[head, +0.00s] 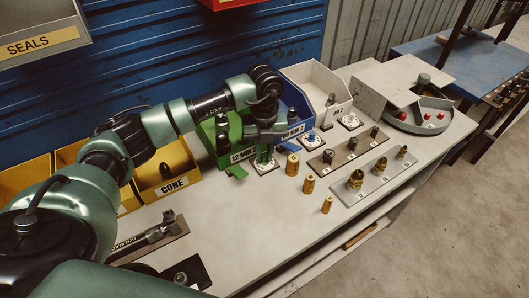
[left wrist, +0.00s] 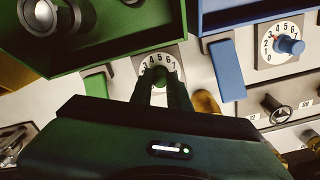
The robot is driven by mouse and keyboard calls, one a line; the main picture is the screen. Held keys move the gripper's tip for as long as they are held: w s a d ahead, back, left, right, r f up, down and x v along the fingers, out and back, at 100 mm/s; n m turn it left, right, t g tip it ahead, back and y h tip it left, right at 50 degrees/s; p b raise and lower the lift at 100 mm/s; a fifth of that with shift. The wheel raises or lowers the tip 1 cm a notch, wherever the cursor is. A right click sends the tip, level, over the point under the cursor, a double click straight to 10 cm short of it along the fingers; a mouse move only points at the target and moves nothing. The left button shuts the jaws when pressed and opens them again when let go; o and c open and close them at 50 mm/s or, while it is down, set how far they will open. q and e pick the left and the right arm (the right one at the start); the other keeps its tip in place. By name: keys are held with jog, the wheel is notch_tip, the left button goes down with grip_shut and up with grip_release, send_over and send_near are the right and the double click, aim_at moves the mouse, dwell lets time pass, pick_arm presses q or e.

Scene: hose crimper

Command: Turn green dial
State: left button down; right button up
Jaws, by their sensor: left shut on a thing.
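The green dial (left wrist: 160,75) sits at the middle of a white plate with numbers in the left wrist view. In the head view its plate (head: 266,171) lies on the bench in front of the green bin (head: 222,143) marked 12 MM. My left gripper (left wrist: 160,80) reaches over the dial from above, with one finger on each side of the knob, shut on it. In the head view the left gripper (head: 264,153) hides most of the knob. The dial's exact setting is hard to read. My right gripper is not in view.
A blue dial (left wrist: 290,45) with its own number plate is to the right, before the blue bin (head: 297,107). A green tab (head: 236,171) juts out near the left finger. Brass fittings (head: 309,184) stand on the bench at right. Bare bench (head: 255,225) lies in front.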

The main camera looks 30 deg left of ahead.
aim_at(264, 155)
pick_arm(q)
jog(key=shift+r+n, duration=0.1)
jog(key=shift+n, duration=0.7)
jog(key=c, duration=1.3)
grip_release()
jog(key=shift+c, duration=0.2)
notch_tip(264, 155, up, 8)
jog(key=shift+f+b, duration=0.1)
jog(key=shift+b, duration=0.85)
jog(key=shift+f, duration=0.1)
